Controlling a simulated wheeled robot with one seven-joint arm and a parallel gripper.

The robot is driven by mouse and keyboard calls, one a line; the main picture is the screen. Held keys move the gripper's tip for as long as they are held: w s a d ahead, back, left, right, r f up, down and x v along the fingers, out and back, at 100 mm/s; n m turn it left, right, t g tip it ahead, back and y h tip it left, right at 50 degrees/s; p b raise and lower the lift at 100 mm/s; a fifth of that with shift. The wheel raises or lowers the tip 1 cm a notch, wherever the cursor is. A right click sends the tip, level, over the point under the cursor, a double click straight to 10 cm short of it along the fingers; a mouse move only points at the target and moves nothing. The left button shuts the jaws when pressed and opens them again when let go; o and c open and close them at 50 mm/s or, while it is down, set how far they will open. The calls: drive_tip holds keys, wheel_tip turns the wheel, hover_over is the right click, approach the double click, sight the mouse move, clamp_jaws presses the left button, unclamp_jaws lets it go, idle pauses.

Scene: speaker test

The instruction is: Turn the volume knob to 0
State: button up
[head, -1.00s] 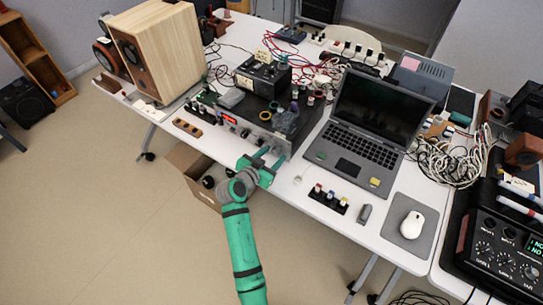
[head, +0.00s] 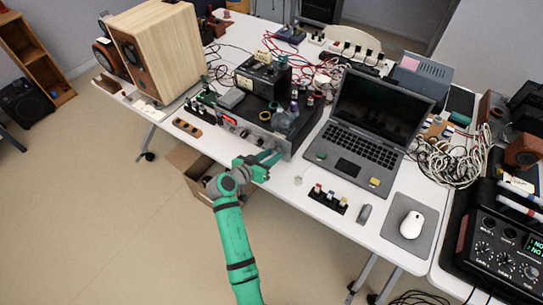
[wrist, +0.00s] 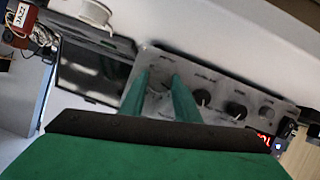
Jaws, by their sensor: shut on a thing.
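The grey amplifier (head: 285,147) stands near the table's front edge, with a red display (head: 230,119) on its front panel. In the wrist view its panel (wrist: 215,82) shows a row of knobs with labels too small to read. My green gripper (head: 270,158) is at the panel's right end in the head view. In the wrist view my gripper's fingers (wrist: 158,82) are on either side of the end knob (wrist: 158,84) and shut on it. The fingers partly hide this knob, and its pointer and scale cannot be read.
An open laptop (head: 352,142) stands right of the amplifier. A black meter box (head: 262,77) and small parts sit on top of it. A wooden speaker (head: 165,50) is at the left. A cardboard box (head: 180,160) is on the floor below. The floor in front is free.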

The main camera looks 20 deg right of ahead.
drive_tip(key=n+g+h, duration=0.1)
drive_tip(key=n, duration=0.1)
drive_tip(key=n+g+h, duration=0.1)
drive_tip(key=n, duration=0.1)
drive_tip(key=shift+f, duration=0.2)
drive_tip(key=n+h, duration=0.1)
drive_tip(key=n, duration=0.1)
drive_tip(key=n+h, duration=0.1)
drive_tip(key=n, duration=0.1)
drive_tip(key=shift+w+f+n+g+h, duration=0.1)
drive_tip(key=shift+n+g+h, duration=0.3)
idle(0.5)
drive_tip(key=o, duration=1)
drive_tip(key=shift+o, duration=0.3)
drive_tip(key=shift+a, duration=0.15)
